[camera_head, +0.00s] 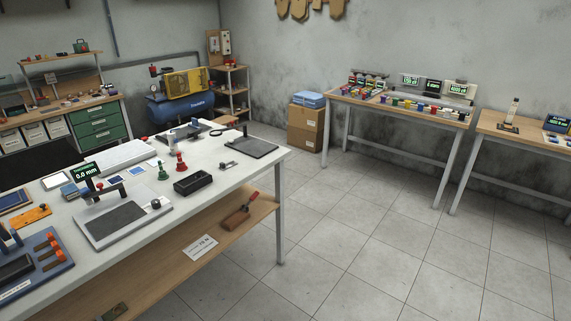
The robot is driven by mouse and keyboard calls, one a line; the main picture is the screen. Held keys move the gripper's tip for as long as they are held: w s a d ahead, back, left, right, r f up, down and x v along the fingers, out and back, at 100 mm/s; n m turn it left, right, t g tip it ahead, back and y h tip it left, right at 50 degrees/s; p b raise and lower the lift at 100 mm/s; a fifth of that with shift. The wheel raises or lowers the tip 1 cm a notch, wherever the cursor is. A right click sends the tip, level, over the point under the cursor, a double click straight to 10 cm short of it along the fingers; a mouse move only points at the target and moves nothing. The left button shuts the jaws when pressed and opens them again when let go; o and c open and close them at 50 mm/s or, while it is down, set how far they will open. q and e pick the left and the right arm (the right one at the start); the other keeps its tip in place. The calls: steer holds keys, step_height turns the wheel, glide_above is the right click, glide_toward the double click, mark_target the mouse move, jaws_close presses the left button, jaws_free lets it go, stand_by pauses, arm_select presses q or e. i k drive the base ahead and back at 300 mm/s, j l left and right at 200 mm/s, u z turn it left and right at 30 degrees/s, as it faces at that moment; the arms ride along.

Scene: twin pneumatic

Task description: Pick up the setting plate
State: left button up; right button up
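I cannot tell for certain which thing is the setting plate. Several flat pieces lie on the white-topped workbench (215,187) at the left. A dark flat plate (252,148) lies near its right end. A small light plate (229,165) with a dark spot lies just in front of it. An orange flat plate (28,218) lies at the left, beside a gauge (115,222) with a grey base and a display reading 0.0 mm. Neither of my grippers shows in this view.
A black open box (193,184) and green (162,172) and red (181,164) stamp-like handles stand on the workbench. Its lower shelf (215,232) holds a red-handled tool. Another table (400,108) with coloured items stands at the back right. The tiled floor between is clear.

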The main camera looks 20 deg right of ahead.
mark_target(223, 167)
steer(key=z, duration=0.15)
steer(key=i+l+u, duration=0.35)
steer(key=i+l, duration=0.35)
steer(key=i, duration=0.4)
steer(key=i+l+u, duration=0.35)
steer(key=i+l, duration=0.65)
